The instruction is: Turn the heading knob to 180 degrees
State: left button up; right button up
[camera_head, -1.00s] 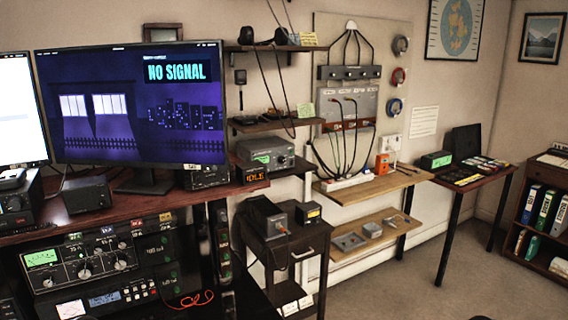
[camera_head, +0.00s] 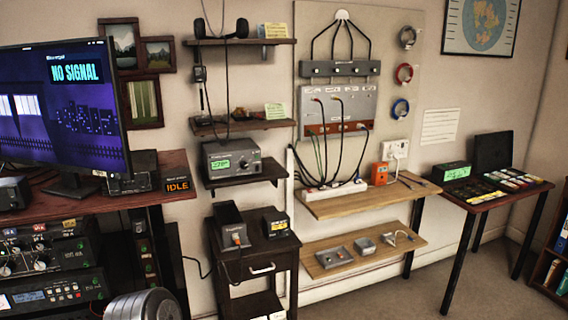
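A grey control box (camera_head: 231,159) stands on a small dark wall shelf in the middle left of the head view. It has a lit green display and a round dark knob (camera_head: 256,155) at the right of its front. This may be the heading knob; its label and the display figures are too small to read surely. Neither of my grippers is in view. A rounded grey metal part of my own arm shows at the bottom edge, left of centre, well below the box.
A dark cabinet (camera_head: 262,243) stands below the box. Wooden shelves (camera_head: 340,207) are to the right. Floor at lower right is clear.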

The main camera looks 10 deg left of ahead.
aim_at(243, 164)
jog(key=i+l+z, duration=0.15)
jog(key=i, duration=1.25)
